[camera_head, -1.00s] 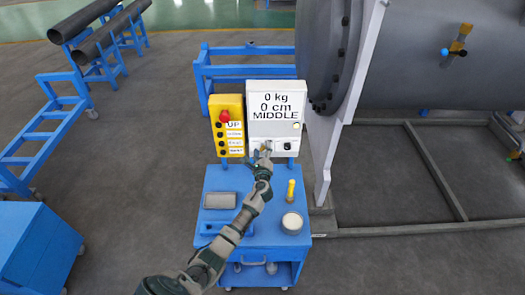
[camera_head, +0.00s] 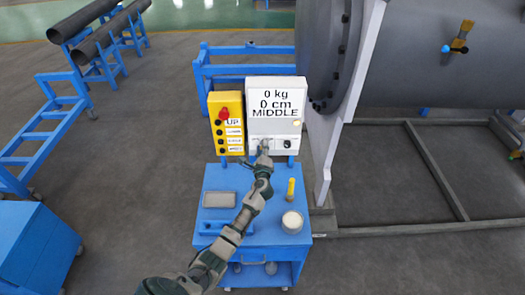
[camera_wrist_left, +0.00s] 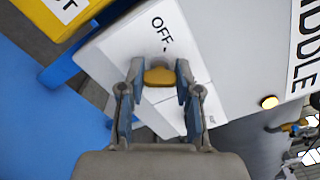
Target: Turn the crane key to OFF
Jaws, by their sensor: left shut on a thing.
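The white crane control box (camera_head: 262,97) reads "0 kg 0 cm MIDDLE" and stands behind the blue cart. In the left wrist view, the yellow-brown crane key (camera_wrist_left: 159,77) sits on the light panel of the box (camera_wrist_left: 205,45), just below the label "OFF". My left gripper (camera_wrist_left: 160,80) has one finger on each side of the key and is shut on it. In the head view my left gripper (camera_head: 263,147) is at the lower left of the box face and hides the key. My right gripper is not in view.
A yellow button box (camera_head: 227,122) with a red knob stands left of the control box. The blue cart (camera_head: 215,180) holds a grey block, a yellow tool (camera_head: 291,188) and a round white-topped container (camera_head: 292,222). A large flanged shell (camera_head: 430,55) is at right.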

